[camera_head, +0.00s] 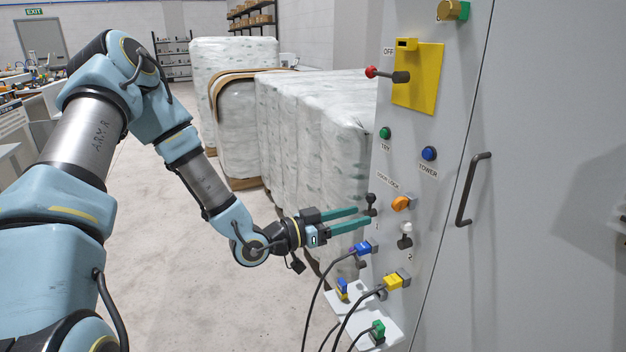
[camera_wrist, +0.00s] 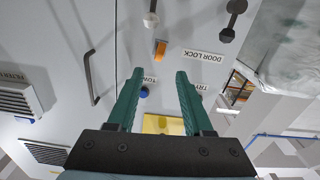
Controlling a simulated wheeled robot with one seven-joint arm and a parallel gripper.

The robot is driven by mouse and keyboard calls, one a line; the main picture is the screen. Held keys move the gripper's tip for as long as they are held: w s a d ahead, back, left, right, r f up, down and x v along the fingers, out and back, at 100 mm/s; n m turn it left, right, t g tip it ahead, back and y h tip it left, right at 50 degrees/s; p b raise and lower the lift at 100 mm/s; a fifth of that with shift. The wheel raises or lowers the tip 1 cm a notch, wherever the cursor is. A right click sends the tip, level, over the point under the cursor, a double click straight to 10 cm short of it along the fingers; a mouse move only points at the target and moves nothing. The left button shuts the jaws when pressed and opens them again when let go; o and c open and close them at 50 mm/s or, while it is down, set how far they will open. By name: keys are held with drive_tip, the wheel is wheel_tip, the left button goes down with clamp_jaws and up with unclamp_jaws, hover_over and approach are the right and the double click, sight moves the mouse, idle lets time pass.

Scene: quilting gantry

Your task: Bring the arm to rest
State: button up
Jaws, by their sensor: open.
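My arm (camera_head: 205,185) reaches from the left toward a grey control cabinet. My gripper (camera_head: 363,217) is open, its two green fingers pointing at the cabinet's panel, with nothing between them. In the head view the fingertips overlap the panel's edge just below a black knob (camera_head: 371,199); whether they touch the panel I cannot tell. The wrist view is upside down and shows the open fingers (camera_wrist: 160,75) in front of the panel. The blue button (camera_wrist: 144,92) and yellow plate (camera_wrist: 160,124) show between them, and the orange door lock knob (camera_wrist: 160,49) lies beyond their tips.
The cabinet carries a red-tipped switch lever (camera_head: 385,74), a door handle (camera_head: 473,189) and a white-tipped toggle (camera_head: 406,235). Plugs with hanging cables, blue (camera_head: 364,248) and yellow (camera_head: 394,282), sit below my gripper. Wrapped bales (camera_head: 310,130) stand behind it. Floor (camera_head: 190,280) is clear.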

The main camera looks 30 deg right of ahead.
drive_tip(key=w+a+f+n+t+y, duration=0.25)
drive_tip(key=w+a+y, duration=0.4)
drive_tip(key=a, duration=0.35)
drive_tip(key=w+a+f+n+t+y, duration=0.25)
drive_tip(key=w+a+y, duration=0.35)
drive_tip(key=a, duration=0.5)
drive_tip(key=s+a+r+n+y, duration=0.1)
drive_tip(key=a+r+n+y, duration=0.15)
drive_tip(key=a, duration=0.55)
drive_tip(key=s+a+r+n+y, duration=0.1)
drive_tip(key=a+r+n+y, duration=0.2)
drive_tip(key=a, duration=0.4)
drive_tip(key=s+a+r+n+g, duration=0.2)
drive_tip(key=s+a+r+n, duration=0.1)
drive_tip(key=s+a+n, duration=0.3)
drive_tip(key=shift+s+a+r+p, duration=0.15)
drive_tip(key=shift+s+r+p, duration=0.2)
drive_tip(key=shift+s, duration=0.15)
drive_tip(key=shift+c, duration=0.2)
